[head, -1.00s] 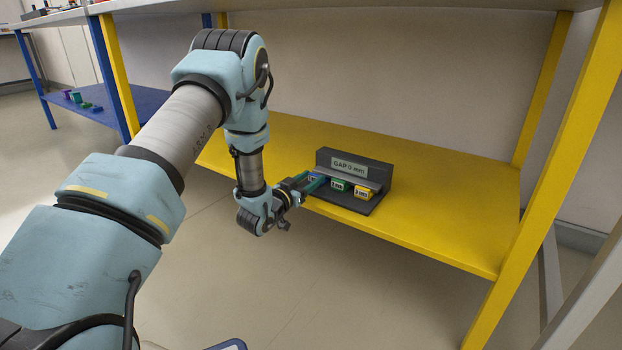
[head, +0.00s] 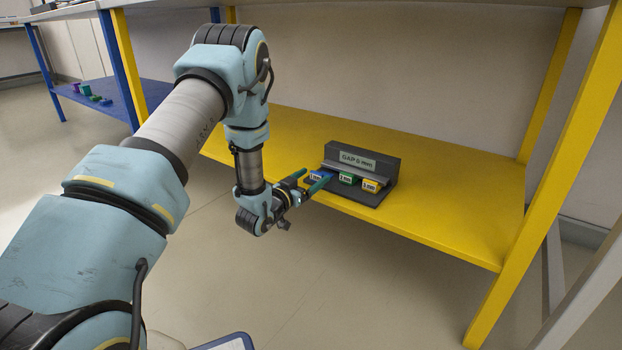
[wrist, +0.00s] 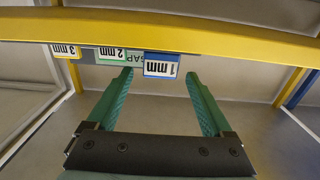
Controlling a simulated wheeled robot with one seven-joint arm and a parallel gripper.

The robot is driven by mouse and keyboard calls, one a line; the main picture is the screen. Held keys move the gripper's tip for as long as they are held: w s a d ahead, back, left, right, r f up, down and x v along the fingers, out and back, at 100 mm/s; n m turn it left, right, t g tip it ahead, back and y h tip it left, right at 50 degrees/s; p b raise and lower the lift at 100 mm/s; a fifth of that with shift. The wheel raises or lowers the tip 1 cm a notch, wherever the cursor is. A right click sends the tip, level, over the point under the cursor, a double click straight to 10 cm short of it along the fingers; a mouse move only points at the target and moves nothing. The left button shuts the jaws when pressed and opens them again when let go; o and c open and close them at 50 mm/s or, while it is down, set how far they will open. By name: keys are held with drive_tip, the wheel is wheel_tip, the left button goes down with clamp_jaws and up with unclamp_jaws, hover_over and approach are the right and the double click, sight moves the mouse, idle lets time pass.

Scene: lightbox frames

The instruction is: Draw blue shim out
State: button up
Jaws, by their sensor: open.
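The blue shim (head: 318,175), labelled 1 mm in the wrist view (wrist: 161,67), sits at the left of a row in a dark grey gauge block (head: 362,160) on the yellow shelf. In the head view a finger partly covers it. My gripper (head: 310,179) is open at the block's front left, its green fingers apart. Contact cannot be told.
A green shim (head: 346,178) and a yellow shim (head: 370,185) stand right of the blue one. The block has a GAP sign (head: 358,160); its number is unclear. The yellow shelf (head: 440,205) is bare to the right. A yellow leg (head: 545,170) stands at right.

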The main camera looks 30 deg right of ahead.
drive_tip(key=p+v, duration=0.3)
drive_tip(key=v, duration=0.7)
drive_tip(key=shift+s+a+p, duration=0.15)
drive_tip(key=shift+a+p, duration=0.2)
drive_tip(key=w+a+r+n+y+p, duration=0.2)
drive_tip(key=w+a+r+n+y, duration=0.15)
drive_tip(key=a+r+y, duration=0.35)
drive_tip(key=w+a+r+n+y+p, duration=0.2)
drive_tip(key=w+a+r+y, duration=0.2)
drive_tip(key=a, duration=0.6)
drive_tip(key=s+a+r+n+g+y+p, duration=0.2)
drive_tip(key=s+a+r+n+g, duration=0.15)
drive_tip(key=s+a+r, duration=0.5)
drive_tip(key=s+a+r+n+g+y+p, duration=0.2)
drive_tip(key=s+a+r+g+y, duration=0.3)
drive_tip(key=s, duration=0.7)
wheel_tip(320, 180, up, 35)
drive_tip(key=t+h+p, duration=0.1)
drive_tip(key=h+p, duration=0.1)
drive_tip(key=p, duration=3.5)
drive_tip(key=shift+w+a+p, duration=0.3)
drive_tip(key=shift+w+a, duration=0.05)
drive_tip(key=shift+a, duration=0.15)
